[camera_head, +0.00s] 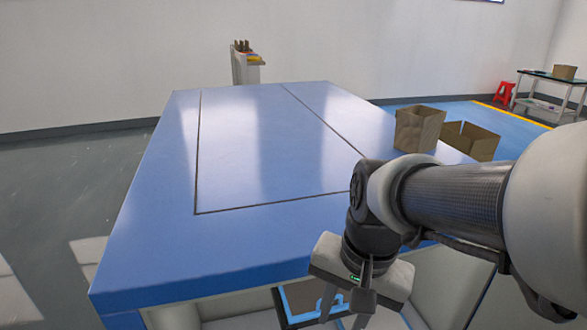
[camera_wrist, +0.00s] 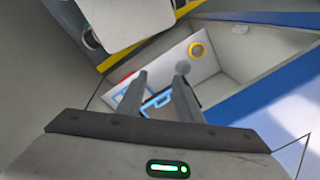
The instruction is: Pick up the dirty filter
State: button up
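A dark flat panel with a light-blue handle (camera_head: 310,303), apparently the dirty filter, sits low in the open front of the blue-topped machine (camera_head: 150,225). Its blue handle (camera_wrist: 157,101) also shows between the fingers in the wrist view, partly hidden by them. My gripper (camera_head: 343,312) points down in front of the machine's opening, overlapping the panel's right side in the head view. In the wrist view my gripper (camera_wrist: 160,80) has its two fingers apart with a gap between them. I see nothing clamped in it. I cannot tell whether the fingers touch the handle.
The machine's blue edge (camera_wrist: 270,85) runs close on the right in the wrist view. Two brown boxes, one standing (camera_head: 418,129) and one lower (camera_head: 470,141), are at the back right.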

aim_at(344, 303)
jog(key=w+f+m+t+y, duration=0.1)
jog(key=w+f+m+y, duration=0.35)
jog(key=m, duration=0.95)
jog(key=w+f+m+y, duration=0.1)
jog(key=f+m+y, duration=0.4)
jog(key=f+m, duration=0.65)
jog(key=w+d+f+m+t+h, duration=0.1)
jog(key=d+m, duration=0.4)
jog(key=m, duration=0.7)
jog(key=w+d+f+m+t+h, duration=0.2)
jog(key=d+f+m+t, duration=0.3)
jog(key=m, duration=0.6)
jog(key=w+d+f+m+t+h, duration=0.1)
jog(key=d+f+m+t+h, duration=0.2)
jog(key=m, duration=0.9)
jog(key=shift+w+d+m+t, duration=0.35)
jog(key=shift+d+t, duration=0.45)
jog(key=shift+d, duration=0.2)
jog(key=b+x, duration=0.3)
jog(key=x, duration=1.4)
jog(key=shift+w+a+f+b, duration=0.15)
jog(key=shift+a+b, duration=0.05)
jog(key=shift+b, duration=0.1)
jog(key=shift+c, duration=0.4)
